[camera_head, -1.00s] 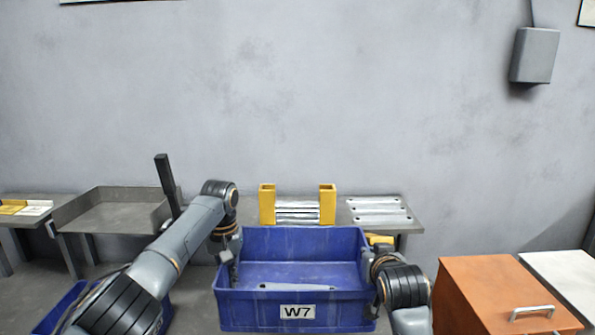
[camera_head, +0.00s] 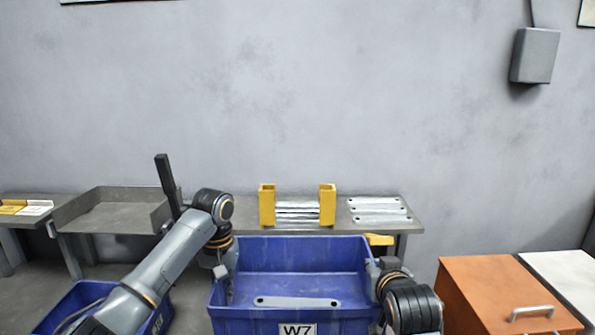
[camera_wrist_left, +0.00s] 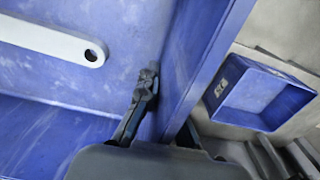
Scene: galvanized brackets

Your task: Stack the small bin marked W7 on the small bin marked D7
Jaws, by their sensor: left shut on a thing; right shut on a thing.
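The blue bin marked W7 (camera_head: 245,322) is in front of me in the head view, with a flat galvanized bracket (camera_head: 297,301) lying in it. My left gripper (camera_head: 226,284) is shut on its left side wall. In the left wrist view the gripper (camera_wrist_left: 168,102) has one finger inside the bin wall (camera_wrist_left: 205,50) and one outside. My right gripper (camera_head: 379,282) is shut on the right side wall, its fingers partly hidden. Another blue bin (camera_head: 75,298) stands lower left, partly behind my left arm. It looks empty in the left wrist view (camera_wrist_left: 252,95); its label is too small to read surely.
A grey table (camera_head: 365,228) behind W7 carries a yellow holder (camera_head: 267,205) with stacked brackets and several flat brackets (camera_head: 378,210). A grey tray (camera_head: 115,215) is at left. An orange cabinet (camera_head: 490,290) stands close on the right.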

